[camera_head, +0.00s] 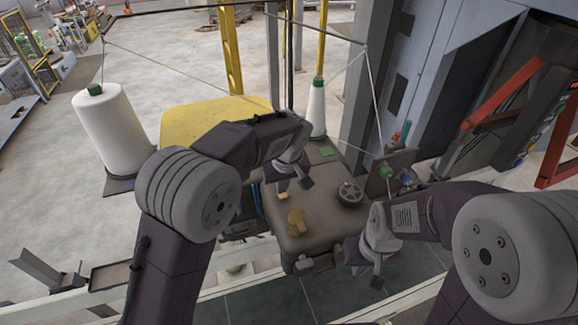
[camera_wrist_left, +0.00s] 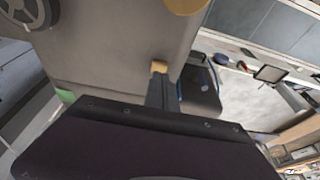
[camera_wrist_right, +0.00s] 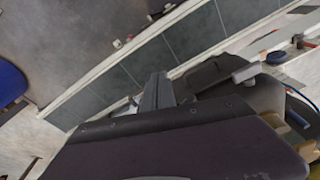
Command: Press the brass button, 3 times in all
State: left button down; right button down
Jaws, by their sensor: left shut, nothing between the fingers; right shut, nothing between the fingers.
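A small brass button (camera_head: 283,197) sits on the dark top of the machine (camera_head: 325,205) in the head view. It also shows in the left wrist view (camera_wrist_left: 159,66), right at the tips of my left gripper (camera_wrist_left: 160,80). The left gripper is shut and empty, with its fingers over or against the button. I cannot tell whether they touch or whether the button is pushed in. A larger brass-coloured knob (camera_head: 296,222) stands nearer to me. My right gripper (camera_wrist_right: 157,80) is shut and empty, off the machine's near right side.
A round dark handwheel (camera_head: 349,193) is on the machine top, right of the brass parts. White thread cones (camera_head: 110,128) (camera_head: 317,108) stand at the left and back. A yellow cover (camera_head: 205,120) lies behind my left arm. A grey cabinet (camera_head: 450,70) stands at right.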

pick_arm(q)
jog(key=b+v, duration=0.2)
jog(key=shift+d+r, duration=0.25)
jog(key=shift+r, duration=0.05)
jog(key=v, duration=0.8)
jog(key=shift+s+r+b, duration=0.2)
jog(key=shift+r+b, duration=0.2)
jog(key=shift+b, duration=0.05)
pick_arm(e)
jog(key=shift+s+d+f, duration=0.3)
jog(key=shift+f, duration=0.25)
pick_arm(q)
jog(key=shift+w+a, duration=0.1)
jog(key=shift+a, duration=0.05)
pick_arm(e)
jog(key=shift+w+a, duration=0.1)
jog(key=shift+a, duration=0.05)
dwell(2.7)
